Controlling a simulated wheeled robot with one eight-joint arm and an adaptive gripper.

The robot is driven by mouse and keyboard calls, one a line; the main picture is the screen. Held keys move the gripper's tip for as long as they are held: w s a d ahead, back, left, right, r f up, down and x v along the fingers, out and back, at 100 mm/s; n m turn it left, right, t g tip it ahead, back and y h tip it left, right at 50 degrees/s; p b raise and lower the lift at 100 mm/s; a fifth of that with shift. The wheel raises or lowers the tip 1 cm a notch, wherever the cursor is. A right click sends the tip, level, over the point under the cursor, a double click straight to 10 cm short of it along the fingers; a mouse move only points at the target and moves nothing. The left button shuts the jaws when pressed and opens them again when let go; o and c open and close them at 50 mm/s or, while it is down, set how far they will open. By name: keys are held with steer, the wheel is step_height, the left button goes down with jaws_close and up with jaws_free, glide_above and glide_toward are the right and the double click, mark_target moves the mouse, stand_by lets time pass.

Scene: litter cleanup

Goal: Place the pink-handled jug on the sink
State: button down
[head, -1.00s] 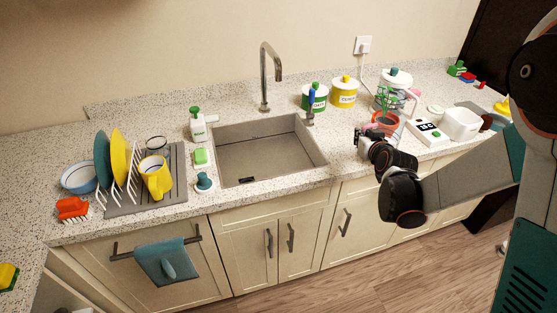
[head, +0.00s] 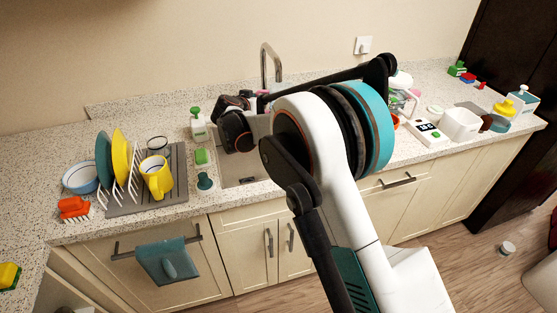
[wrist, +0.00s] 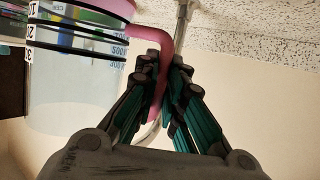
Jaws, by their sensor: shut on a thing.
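The pink-handled jug (wrist: 75,98) is clear, with black bands and printed marks and a pink rim. It fills the upper left of the wrist view, seen upside down. My gripper (wrist: 163,72) is shut on its pink handle (wrist: 160,38). In the head view my arm and wrist hide nearly all of the jug; only a small patch of pink shows beside the wrist. The sink (head: 240,172) is a grey basin in the counter, partly covered by my arm. My wrist is above the sink area, in front of the faucet (head: 264,62).
A drying rack with a yellow mug (head: 156,180) and plates stands left of the sink. A soap bottle (head: 198,128), green sponge (head: 202,157) and teal-topped item (head: 205,182) line its left edge. A scale (head: 427,133) and white container (head: 460,125) stand at right.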

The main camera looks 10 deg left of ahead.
steer(key=f+b, duration=0.1)
steer(key=f, duration=0.5)
steer(key=f+b, duration=0.2)
steer(key=f, duration=0.5)
steer(key=a+f+b, duration=0.1)
steer(key=f+b, duration=0.1)
steer(key=f, duration=0.4)
steer(key=shift+s+a+f, duration=0.1)
steer(key=shift+f, duration=0.3)
steer(key=shift+r, duration=0.1)
steer(key=c, duration=1.7)
jaws_free()
steer(key=p+v, duration=0.2)
steer(key=v, duration=0.5)
steer(key=shift+s, duration=0.25)
steer(key=shift+r, duration=0.1)
